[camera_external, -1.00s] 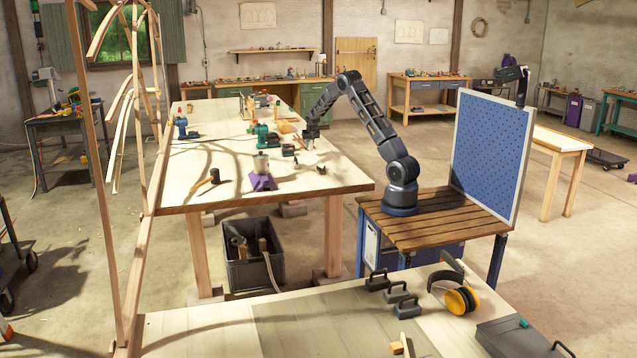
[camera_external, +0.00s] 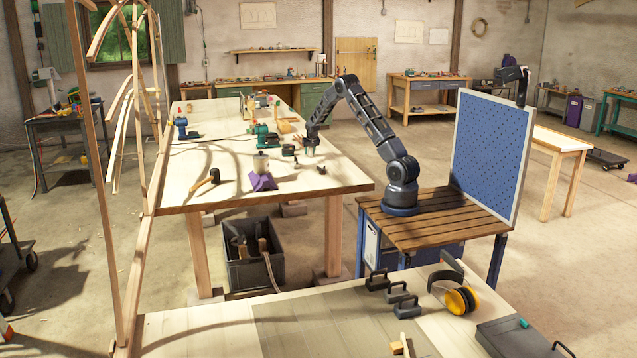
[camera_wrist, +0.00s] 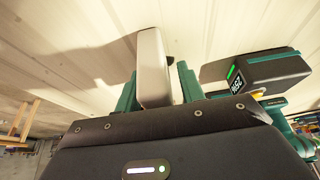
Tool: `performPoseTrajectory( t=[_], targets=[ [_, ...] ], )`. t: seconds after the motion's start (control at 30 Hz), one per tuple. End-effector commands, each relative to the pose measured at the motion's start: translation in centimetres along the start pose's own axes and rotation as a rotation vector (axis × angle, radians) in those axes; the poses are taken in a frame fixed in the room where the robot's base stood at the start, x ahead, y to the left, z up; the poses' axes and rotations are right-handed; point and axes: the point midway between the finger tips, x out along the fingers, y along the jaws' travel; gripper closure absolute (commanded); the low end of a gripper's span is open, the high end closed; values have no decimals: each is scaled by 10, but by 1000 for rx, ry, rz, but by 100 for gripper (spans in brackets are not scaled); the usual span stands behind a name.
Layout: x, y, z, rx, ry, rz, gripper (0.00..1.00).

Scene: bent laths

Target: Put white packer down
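The white packer (camera_wrist: 153,68) is a pale block with rounded edges, standing between the two teal fingers of my gripper (camera_wrist: 158,88) in the wrist view. The fingers are close on both sides of it, and I take them as shut on it. Its shadow falls on the pale wooden tabletop to the left. In the external view my gripper (camera_external: 311,150) points down, low over the right side of the long workbench (camera_external: 330,178). The packer is too small there to make out clearly, and I cannot tell whether it touches the bench.
A dark battery-like block with a lit display (camera_wrist: 255,72), on a teal tool, is close to the right of my gripper. Bare bench lies in front.

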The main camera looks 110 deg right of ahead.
Motion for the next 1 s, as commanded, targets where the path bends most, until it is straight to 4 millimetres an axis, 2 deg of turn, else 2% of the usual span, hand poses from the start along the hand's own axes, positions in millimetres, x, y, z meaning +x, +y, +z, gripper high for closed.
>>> performPoseTrajectory(
  t=[0.3, 0.47, 0.8, 1.0],
  targets=[
    [-1, 0, -1, 0, 0, 0, 59],
    [-14, 0, -2, 0, 1, -1, 59],
    [-76, -1, -2, 1, 3, -2, 59],
    [-106, 0, -1, 0, 2, -1, 59]
  ],
)
